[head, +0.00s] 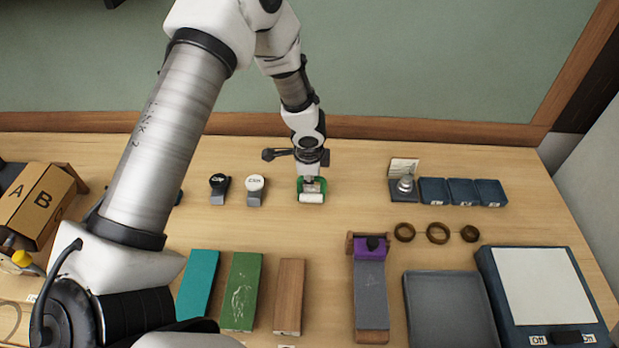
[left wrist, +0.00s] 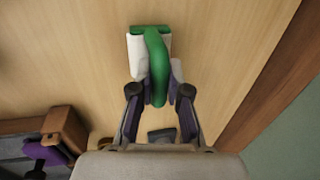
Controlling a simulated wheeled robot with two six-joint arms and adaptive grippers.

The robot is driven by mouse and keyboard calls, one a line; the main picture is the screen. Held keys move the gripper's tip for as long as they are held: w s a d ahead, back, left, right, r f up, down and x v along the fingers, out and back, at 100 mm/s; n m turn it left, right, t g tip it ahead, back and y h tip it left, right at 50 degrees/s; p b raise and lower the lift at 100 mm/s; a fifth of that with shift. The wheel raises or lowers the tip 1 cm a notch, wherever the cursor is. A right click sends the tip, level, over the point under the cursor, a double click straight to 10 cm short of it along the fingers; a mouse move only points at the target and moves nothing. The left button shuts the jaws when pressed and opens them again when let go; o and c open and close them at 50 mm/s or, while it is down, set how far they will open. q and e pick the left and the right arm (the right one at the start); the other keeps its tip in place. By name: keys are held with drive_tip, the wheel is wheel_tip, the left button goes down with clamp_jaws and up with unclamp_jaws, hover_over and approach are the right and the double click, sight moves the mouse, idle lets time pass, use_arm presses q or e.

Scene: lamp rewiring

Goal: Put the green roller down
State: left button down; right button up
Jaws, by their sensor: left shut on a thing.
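The green roller (head: 312,197) is at the back middle of the wooden table in the head view, with a white cylinder and a green frame. My left gripper (head: 312,180) reaches down onto it from above. In the left wrist view my left gripper (left wrist: 157,78) is shut on the green handle of the roller (left wrist: 158,52), one finger on each side. The white roller part points away from the gripper, over bare wood. I cannot tell whether the roller touches the table. My right gripper is not in view.
Two small labelled holders (head: 254,190) stand left of the roller. Teal (head: 197,285), green (head: 241,292) and brown (head: 289,297) blocks lie in front. A purple-topped stand (head: 370,285), brown rings (head: 437,233), a grey tray (head: 450,310) and blue boxes (head: 462,192) are right. Wood around the roller is clear.

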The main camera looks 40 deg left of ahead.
sight(308, 198)
use_arm(q)
drive_tip(key=shift+f, duration=0.25)
drive_tip(key=c, duration=1.1)
unclamp_jaws()
drive_tip(key=shift+a, duration=0.2)
drive_tip(key=shift+c, duration=0.2)
drive_tip(key=shift+r, duration=0.1)
drive_tip(key=shift+d+r, duration=0.15)
drive_tip(key=shift+r, duration=0.4)
drive_tip(key=v, duration=1.1)
drive_tip(key=shift+s, duration=0.15)
